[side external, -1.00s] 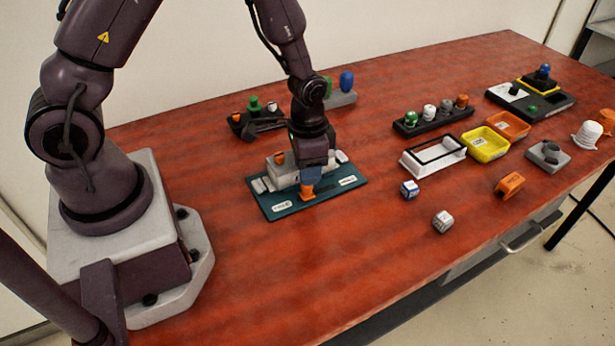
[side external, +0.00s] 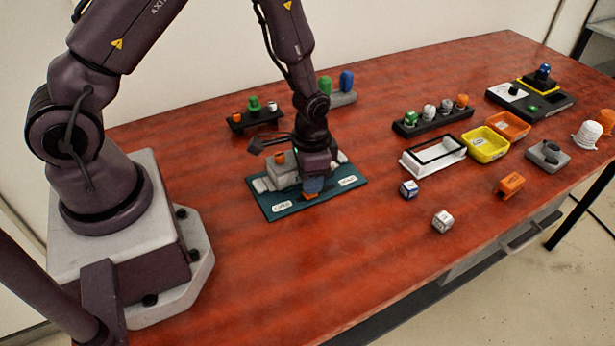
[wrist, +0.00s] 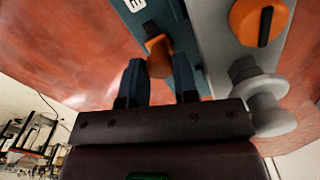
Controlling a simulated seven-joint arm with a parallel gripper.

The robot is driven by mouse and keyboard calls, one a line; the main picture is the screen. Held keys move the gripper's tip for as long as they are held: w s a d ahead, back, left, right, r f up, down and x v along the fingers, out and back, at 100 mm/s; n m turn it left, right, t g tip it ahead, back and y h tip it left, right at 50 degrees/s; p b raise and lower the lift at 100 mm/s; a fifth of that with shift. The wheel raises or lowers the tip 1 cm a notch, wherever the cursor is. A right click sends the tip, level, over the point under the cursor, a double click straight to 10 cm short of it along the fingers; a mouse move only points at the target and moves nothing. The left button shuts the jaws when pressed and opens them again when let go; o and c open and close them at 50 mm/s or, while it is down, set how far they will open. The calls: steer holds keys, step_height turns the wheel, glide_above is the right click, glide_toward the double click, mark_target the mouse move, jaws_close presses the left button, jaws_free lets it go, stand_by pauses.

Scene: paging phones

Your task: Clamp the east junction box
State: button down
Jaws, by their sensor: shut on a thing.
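A teal board (side external: 325,198) carries a pale grey junction box (side external: 283,172) with an orange knob (side external: 279,157) on top. Two white labels sit on the board's front edge, too small to read surely. My gripper (side external: 312,190) is low at the board's front, to the right of the knob, shut on a small orange clamp part (side external: 311,195). In the wrist view the orange part (wrist: 158,55) lies between the two dark fingers (wrist: 158,85), and the grey box (wrist: 225,40) with its orange knob (wrist: 262,22) is to the right. My wrist hides part of the box.
A black rack (side external: 255,119) and a grey rack (side external: 342,98) stand behind. To the right are a black rack (side external: 435,121), a white frame (side external: 430,160), yellow (side external: 485,146) and orange trays (side external: 509,125). Two small cubes (side external: 409,189) (side external: 443,221) lie in front. The front middle table is clear.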

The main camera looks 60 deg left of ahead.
steer(key=shift+w, duration=2.2)
steer(key=c, duration=1.2)
jaws_free()
steer(key=shift+o, duration=0.2)
steer(key=shift+s, duration=0.1)
step_height(320, 180, up, 13)
steer(key=s+d+r+n+t, duration=0.1)
steer(key=s+r+n+t, duration=0.2)
steer(key=s+r, duration=1.5)
steer(key=t, duration=0.2)
steer(key=shift+r+t, duration=0.3)
